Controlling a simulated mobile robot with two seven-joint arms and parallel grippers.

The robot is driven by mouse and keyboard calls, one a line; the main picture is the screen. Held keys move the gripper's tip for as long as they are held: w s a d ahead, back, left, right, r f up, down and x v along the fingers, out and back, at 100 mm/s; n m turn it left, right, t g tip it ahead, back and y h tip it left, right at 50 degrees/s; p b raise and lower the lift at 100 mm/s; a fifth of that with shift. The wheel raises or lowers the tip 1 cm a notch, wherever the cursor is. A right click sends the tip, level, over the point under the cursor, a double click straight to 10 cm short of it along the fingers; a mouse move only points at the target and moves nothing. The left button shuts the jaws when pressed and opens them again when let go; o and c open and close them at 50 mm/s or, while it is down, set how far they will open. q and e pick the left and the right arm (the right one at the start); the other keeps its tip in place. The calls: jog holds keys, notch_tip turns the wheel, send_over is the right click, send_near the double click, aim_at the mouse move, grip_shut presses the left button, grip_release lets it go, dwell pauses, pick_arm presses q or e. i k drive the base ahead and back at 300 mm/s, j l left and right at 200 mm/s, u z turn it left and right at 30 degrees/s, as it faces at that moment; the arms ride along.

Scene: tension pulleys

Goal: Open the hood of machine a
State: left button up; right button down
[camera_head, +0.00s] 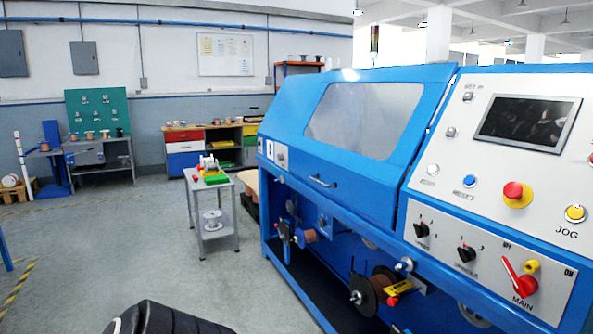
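A large blue machine (330,212) fills the right half of the head view. Its sloped blue hood (300,110) has a big greyish window (366,118) and looks closed, its lower edge resting along the machine front. A small curved metal handle (322,182) sits on the blue strip below the window. No label naming the machine as a can be read. Neither of my grippers shows in the view. A dark rounded part at the bottom edge seems to be mine.
A control panel (480,180) with screen, buttons and a red main switch adjoins the hood. Spools (372,292) sit under it. A small grey trolley (212,212) stands left of the machine. A workbench with coloured drawers (184,150) is behind. Open floor lies left.

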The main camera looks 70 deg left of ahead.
aim_at(369, 185)
jog(key=u, duration=2.1)
jog(key=i+j+z, duration=0.15)
jog(key=i, duration=0.4)
jog(key=i+j+z, duration=0.1)
jog(key=i, duration=0.45)
jog(key=i+j+z, duration=0.15)
jog(key=i, duration=0.35)
jog(key=j, duration=0.1)
